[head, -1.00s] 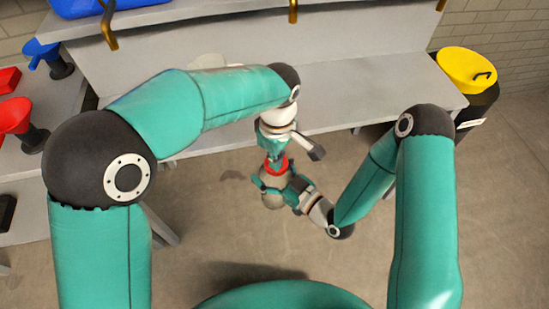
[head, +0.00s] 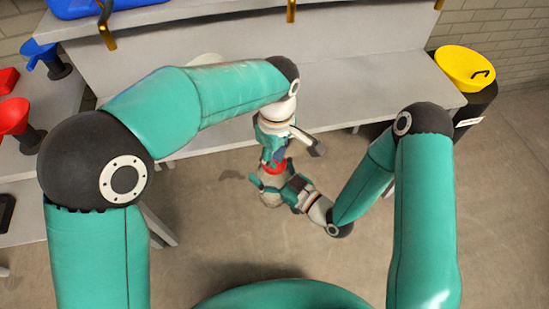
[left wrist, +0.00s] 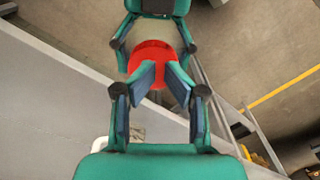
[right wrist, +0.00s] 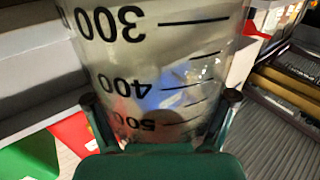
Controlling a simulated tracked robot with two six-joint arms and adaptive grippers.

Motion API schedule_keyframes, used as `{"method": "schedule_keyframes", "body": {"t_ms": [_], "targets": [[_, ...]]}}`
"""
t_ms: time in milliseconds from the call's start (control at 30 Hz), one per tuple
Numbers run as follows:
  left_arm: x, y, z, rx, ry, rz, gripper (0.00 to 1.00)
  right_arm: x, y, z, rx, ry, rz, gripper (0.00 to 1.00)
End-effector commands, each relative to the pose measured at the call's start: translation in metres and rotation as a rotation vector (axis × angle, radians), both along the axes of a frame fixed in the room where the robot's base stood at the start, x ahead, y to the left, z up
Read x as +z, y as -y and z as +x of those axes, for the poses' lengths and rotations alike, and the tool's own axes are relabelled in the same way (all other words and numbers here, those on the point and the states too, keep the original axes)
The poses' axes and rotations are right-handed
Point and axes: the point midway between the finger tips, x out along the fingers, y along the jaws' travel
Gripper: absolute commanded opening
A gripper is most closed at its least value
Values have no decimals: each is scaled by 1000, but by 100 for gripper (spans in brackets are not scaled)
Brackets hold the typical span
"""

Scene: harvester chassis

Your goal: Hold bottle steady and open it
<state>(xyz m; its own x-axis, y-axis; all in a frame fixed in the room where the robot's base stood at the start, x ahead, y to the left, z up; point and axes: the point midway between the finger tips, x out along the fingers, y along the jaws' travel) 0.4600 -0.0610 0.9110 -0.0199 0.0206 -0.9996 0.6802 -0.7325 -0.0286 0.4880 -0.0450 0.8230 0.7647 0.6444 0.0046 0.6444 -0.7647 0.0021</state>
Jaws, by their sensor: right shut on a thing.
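The bottle (head: 271,198) is pale and clear with a red cap (head: 273,168), held above the floor in front of me. Its measuring marks fill the right wrist view (right wrist: 150,60). My right gripper (head: 288,191) is shut on the bottle's body from the right. My left gripper (head: 272,153) is above the cap and points down at it. In the left wrist view, its two fingers (left wrist: 160,72) lie over part of the red cap (left wrist: 152,50) with a narrow gap between their tips. Whether they touch the cap cannot be told.
A grey bench (head: 345,92) runs behind the arms. A yellow-topped black bin (head: 467,70) stands at the right. Red (head: 15,117) and blue (head: 38,52) funnels stand on the left table. Open floor lies beneath the bottle.

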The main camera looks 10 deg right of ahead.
Motion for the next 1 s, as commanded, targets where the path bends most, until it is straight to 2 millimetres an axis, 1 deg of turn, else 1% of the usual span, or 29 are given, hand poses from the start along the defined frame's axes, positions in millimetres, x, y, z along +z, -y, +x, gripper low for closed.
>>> {"method": "schedule_keyframes", "body": {"t_ms": [33, 100, 200, 233, 367, 500, 533, 667, 767, 1000], "targets": [[9, 1, 1, 1, 5, -4, 31, 0, 0, 0, 0, -1, -1, 0], [18, 1, 1, 1, 5, -4, 31, -1, 0, 0, -1, -2, -1, 0], [27, 1, 1, 1, 3, -4, 31, -1, 0, 0, -1, -4, -1, 0], [29, 1, 1, 1, 3, -4, 33, -1, 0, 0, -1, -4, -1, 0], [32, 1, 1, -15, 4, -5, 55, -2, 0, 0, -1, -5, -2, 0], [32, 1, 1, -102, 2, -5, 78, -2, 0, -1, -1, -6, -2, 0], [32, 1, 1, -135, 1, -5, 78, -2, 0, -1, -1, -7, -2, 0], [32, 0, 0, -333, -6, -6, 78, -2, 0, -1, -1, -7, -2, 0], [33, -1, 0, -533, -12, -7, 78, -2, 0, -1, 0, -7, -2, 0], [38, -2, 2, -1063, -22, -13, 78, -2, 0, -1, 0, -7, -2, 0]]}}
